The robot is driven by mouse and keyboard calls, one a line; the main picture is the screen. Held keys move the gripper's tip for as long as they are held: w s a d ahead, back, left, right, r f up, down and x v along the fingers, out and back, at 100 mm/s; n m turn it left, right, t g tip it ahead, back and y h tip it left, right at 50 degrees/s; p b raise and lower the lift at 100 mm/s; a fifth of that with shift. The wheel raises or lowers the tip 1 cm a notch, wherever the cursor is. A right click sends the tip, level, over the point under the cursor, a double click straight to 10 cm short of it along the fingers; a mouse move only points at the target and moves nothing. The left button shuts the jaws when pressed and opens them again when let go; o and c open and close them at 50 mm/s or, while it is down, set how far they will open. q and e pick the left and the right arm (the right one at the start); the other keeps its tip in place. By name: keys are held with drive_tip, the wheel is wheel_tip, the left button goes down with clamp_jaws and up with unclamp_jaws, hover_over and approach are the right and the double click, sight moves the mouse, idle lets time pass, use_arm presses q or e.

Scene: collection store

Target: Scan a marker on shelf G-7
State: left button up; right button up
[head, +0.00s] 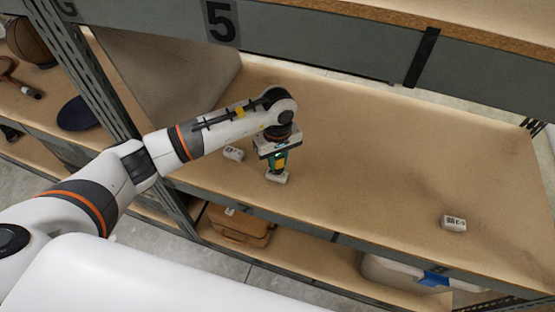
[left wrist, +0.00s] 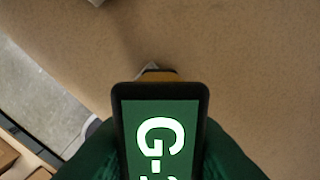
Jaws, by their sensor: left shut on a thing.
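My left gripper (head: 278,148) is shut on a hand scanner (head: 280,163), green and dark with a yellow part, pointing down over the shelf board (head: 350,150). A small white marker block (head: 277,177) is right under the scanner's lower end; I cannot tell whether they touch. In the left wrist view the scanner's screen (left wrist: 160,125) is green and reads "G-", with the following character cut off. Two more white marker blocks stand on the board, one (head: 233,153) left of the scanner and one (head: 453,223) far right. Their print is too small to read surely.
A perforated upright (head: 100,85) stands left, beside my arm. A brown case (head: 240,226) and a pale bin (head: 395,272) sit below. The board's middle right is clear.

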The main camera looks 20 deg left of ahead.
use_arm(q)
drive_tip(key=shift+r+p, duration=1.05)
drive_tip(key=shift+r, duration=1.4)
